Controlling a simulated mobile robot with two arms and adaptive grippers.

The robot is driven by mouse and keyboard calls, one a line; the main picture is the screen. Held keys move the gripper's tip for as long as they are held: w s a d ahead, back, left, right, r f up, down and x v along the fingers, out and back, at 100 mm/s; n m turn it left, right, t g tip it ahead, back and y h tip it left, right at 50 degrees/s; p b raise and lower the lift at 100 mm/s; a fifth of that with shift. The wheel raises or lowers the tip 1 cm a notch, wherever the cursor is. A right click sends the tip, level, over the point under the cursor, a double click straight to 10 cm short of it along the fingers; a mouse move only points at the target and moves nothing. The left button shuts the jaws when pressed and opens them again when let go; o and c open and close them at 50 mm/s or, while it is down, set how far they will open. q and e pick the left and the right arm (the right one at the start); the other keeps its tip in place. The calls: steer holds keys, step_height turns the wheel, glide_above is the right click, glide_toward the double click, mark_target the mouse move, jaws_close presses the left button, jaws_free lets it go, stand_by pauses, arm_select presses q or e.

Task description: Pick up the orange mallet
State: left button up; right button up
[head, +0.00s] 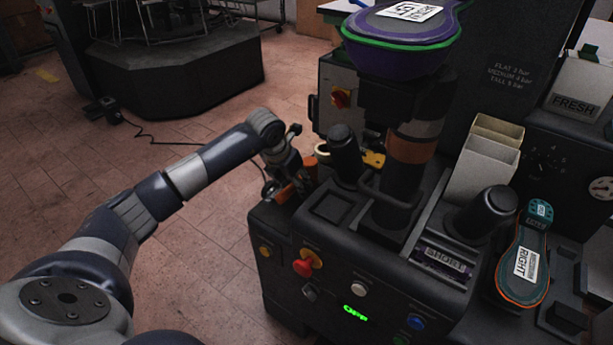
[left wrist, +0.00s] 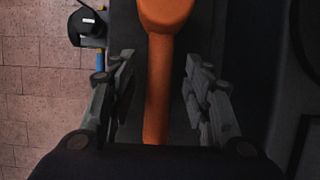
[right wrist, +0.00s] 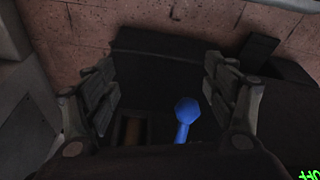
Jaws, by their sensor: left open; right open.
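The orange mallet (left wrist: 158,95) lies on a dark surface in the left wrist view, its wide head at the top and its handle running down between my left fingers. My left gripper (left wrist: 160,72) is open, one finger on each side of the handle with gaps between. In the head view the mallet (head: 286,193) is partly hidden by my left gripper (head: 290,174) at the left end of the machine. My right gripper (right wrist: 163,88) is open and empty in the right wrist view; it does not show in the head view.
A blue object with a faceted head (right wrist: 187,110) is below my right gripper. The black press (head: 405,150) carries a purple and green shoe form (head: 400,45) close to the right of the mallet. A teal and orange sole (head: 525,268) lies at right. Open floor is left.

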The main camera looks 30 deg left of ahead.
arm_select(q)
steer(key=shift+x, duration=0.85)
steer(key=shift+r, duration=0.1)
arm_select(e)
steer(key=shift+r, duration=0.45)
arm_select(q)
steer(key=shift+f, duration=0.2)
arm_select(e)
steer(key=shift+r, duration=0.2)
arm_select(q)
jaws_close()
arm_select(e)
steer(key=shift+r, duration=0.25)
